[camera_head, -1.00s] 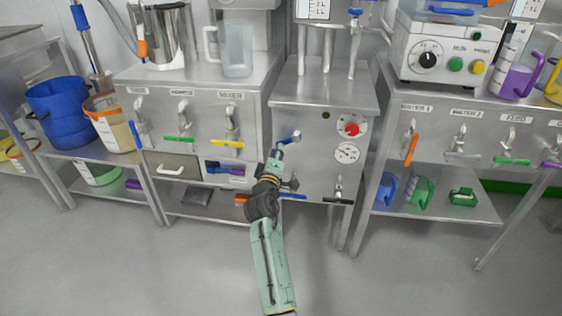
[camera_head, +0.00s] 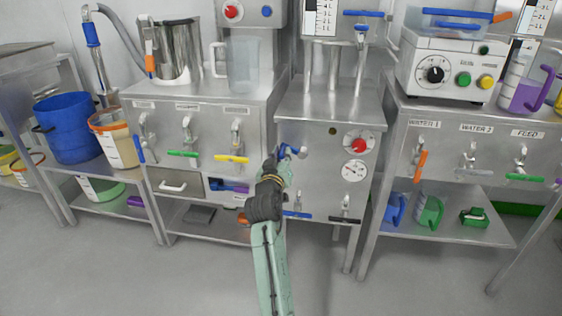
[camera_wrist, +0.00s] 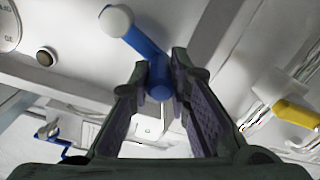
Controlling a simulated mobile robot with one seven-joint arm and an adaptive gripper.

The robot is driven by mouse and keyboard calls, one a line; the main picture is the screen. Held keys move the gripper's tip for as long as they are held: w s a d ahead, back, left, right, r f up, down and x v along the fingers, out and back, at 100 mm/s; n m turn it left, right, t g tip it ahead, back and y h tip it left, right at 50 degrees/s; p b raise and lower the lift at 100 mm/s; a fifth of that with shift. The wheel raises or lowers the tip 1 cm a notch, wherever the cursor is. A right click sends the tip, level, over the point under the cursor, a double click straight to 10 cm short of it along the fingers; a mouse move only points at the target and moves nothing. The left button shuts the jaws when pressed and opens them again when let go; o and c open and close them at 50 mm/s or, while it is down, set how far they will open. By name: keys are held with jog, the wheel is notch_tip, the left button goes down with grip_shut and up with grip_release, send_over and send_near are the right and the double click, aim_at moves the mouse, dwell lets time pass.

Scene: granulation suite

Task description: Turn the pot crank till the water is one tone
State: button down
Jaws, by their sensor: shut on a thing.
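The crank (camera_head: 290,150) is a short blue arm with a pale hub, on the steel front of the middle cabinet (camera_head: 312,180). In the wrist view the crank's blue arm (camera_wrist: 146,49) runs from the white hub at upper left down to a blue grip between my fingers. My gripper (camera_head: 279,163) is at the grip end, left of the hub; in the wrist view my gripper (camera_wrist: 160,85) is shut on the grip from both sides. The water inside the pot is not visible, so I cannot tell its tone.
A red knob (camera_head: 359,142) and a round dial (camera_head: 355,171) sit right of the crank. Small taps with coloured levers are below it. A yellow tap lever (camera_head: 231,159) is on the left cabinet. The floor (camera_head: 190,275) in front is mostly clear.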

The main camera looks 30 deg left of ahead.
jog(key=shift+d+r+m, duration=0.2)
jog(key=shift+r+m, duration=0.35)
jog(key=shift+m, duration=0.35)
jog(key=shift+w, duration=0.1)
jog(key=c, duration=1.5)
grip_release()
jog(key=shift+f, duration=0.1)
notch_tip(320, 180, up, 10)
jog(key=shift+r, duration=0.1)
